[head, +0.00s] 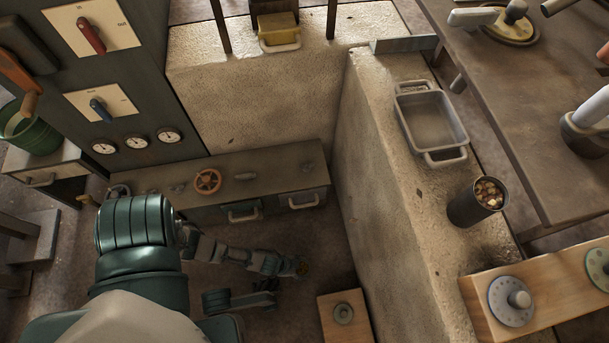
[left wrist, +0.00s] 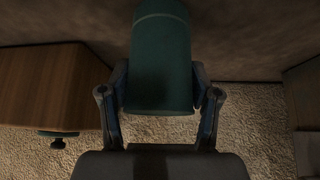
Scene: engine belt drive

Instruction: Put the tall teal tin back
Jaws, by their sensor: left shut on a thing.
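The tall teal tin (left wrist: 160,60) fills the upper middle of the left wrist view. It is a smooth dark-teal cylinder, and its upper end runs out of that view. My left gripper (left wrist: 160,98) is shut on it, with one finger on each side. Below the tin in that view is a pale rough surface. In the head view my left arm reaches down to the lower middle, where its gripper end (head: 300,268) is small and dark. I cannot make out the tin there. My right gripper is not in view.
A low bench with valves and drawers (head: 150,182) stands by the panel with gauges. A pale ledge (head: 400,225) bears a grey tray (head: 432,122) and a dark cup of small pieces (head: 478,203). A wooden block (head: 345,318) stands low at the front. Brown floor shows between.

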